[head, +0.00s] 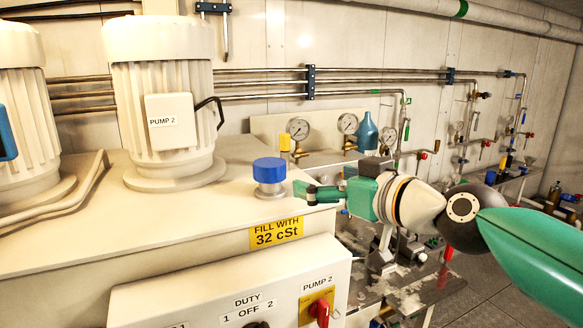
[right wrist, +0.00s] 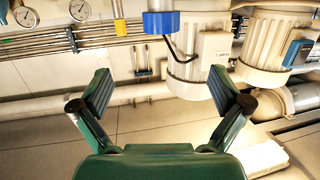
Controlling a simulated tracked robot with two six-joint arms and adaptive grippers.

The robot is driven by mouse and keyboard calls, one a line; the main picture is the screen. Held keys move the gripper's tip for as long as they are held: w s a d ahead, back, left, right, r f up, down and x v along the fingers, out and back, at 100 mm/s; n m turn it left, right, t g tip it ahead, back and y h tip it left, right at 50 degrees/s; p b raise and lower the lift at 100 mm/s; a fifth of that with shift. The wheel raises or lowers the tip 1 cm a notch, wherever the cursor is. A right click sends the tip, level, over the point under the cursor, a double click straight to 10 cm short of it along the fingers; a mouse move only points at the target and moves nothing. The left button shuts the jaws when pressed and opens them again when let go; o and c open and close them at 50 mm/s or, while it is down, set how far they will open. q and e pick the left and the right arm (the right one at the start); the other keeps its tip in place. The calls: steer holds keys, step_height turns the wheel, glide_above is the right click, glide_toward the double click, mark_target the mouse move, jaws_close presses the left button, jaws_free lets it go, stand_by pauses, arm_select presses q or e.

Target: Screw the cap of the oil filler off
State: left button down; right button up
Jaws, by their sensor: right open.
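The blue cap (head: 269,170) sits upright on the pale neck of the oil filler (head: 270,190), on the cream tank top behind the yellow "FILL WITH 32 cSt" label (head: 277,233). My right gripper (head: 304,193) is just right of the filler in the head view, with its fingers pointing left towards it. In the right wrist view the picture is upside down. There my right gripper (right wrist: 164,92) has its two fingers wide apart with nothing between them, and the blue cap (right wrist: 161,22) shows beyond the fingertips at the top edge. My left gripper is not in view.
The Pump 2 motor (head: 165,100) stands on the tank left of the filler. Behind the filler are a yellow-topped fitting (head: 284,143), pressure gauges (head: 299,129) and a blue-green bottle (head: 367,132). A control box (head: 225,292) with a red switch is in front.

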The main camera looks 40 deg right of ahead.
mark_target(269, 162)
steer(key=w+f, duration=0.1)
steer(key=w, duration=1)
steer(key=w+f, duration=0.1)
steer(key=w, duration=0.5)
steer(key=shift+d+f+p, duration=0.2)
steer(key=shift+f+p, duration=0.1)
steer(key=shift+p, duration=0.05)
steer(key=c, duration=1.7)
steer(key=shift+o, duration=0.2)
